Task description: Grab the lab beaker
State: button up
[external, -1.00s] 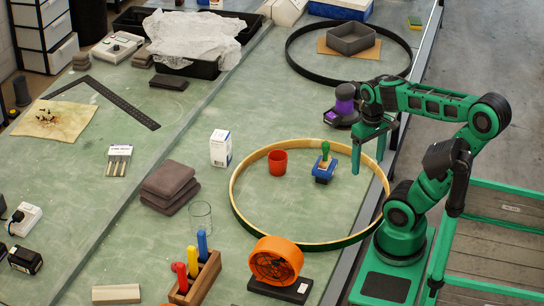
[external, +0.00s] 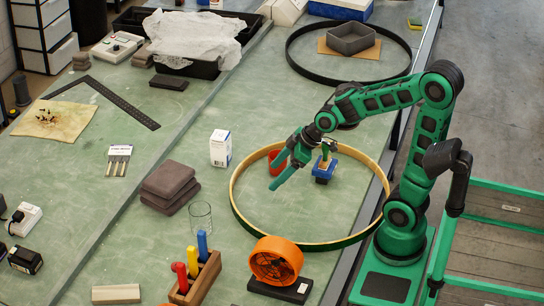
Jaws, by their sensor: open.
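The lab beaker (external: 200,217) is a clear glass that stands upright on the green bench, just outside the left edge of the wooden hoop. My gripper (external: 277,171) is open and empty above the inside of the hoop, to the right of the beaker and farther back. Its fingers point down and left, apart from the beaker. My gripper partly hides a red cup (external: 274,157).
The wooden hoop (external: 234,205) lies between my base and the beaker. A blue stamp with a green handle (external: 323,170) stands inside it. Folded dark cloths (external: 169,184), a white box (external: 220,148), a wooden tool block (external: 208,275) and an orange fan (external: 275,262) surround the beaker.

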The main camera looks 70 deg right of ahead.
jog(key=w+a+r+n+t+y, duration=0.2)
jog(key=w+a+y, duration=0.1)
jog(key=w+a, duration=0.3)
jog(key=w+a+r+n+t+y, duration=0.1)
jog(key=w+a+r+t+y, duration=0.15)
jog(key=a, duration=0.65)
send_near(199, 218)
notch_tip(199, 218, down, 2)
jog(key=d, duration=0.3)
jog(key=shift+w+f, duration=0.45)
jog(key=shift+f, duration=0.35)
jog(key=shift+w+a+f, duration=0.2)
jog(key=shift+w+a, duration=0.05)
jog(key=x, duration=0.4)
jog(key=shift+w+a+f, duration=0.15)
jog(key=shift+w, duration=0.15)
jog(key=shift+w+d+x, duration=0.1)
jog(key=shift+x, duration=1.2)
jog(key=shift+w+d+x, duration=0.1)
jog(key=shift+w+x, duration=0.05)
jog(key=shift+x, duration=1.2)
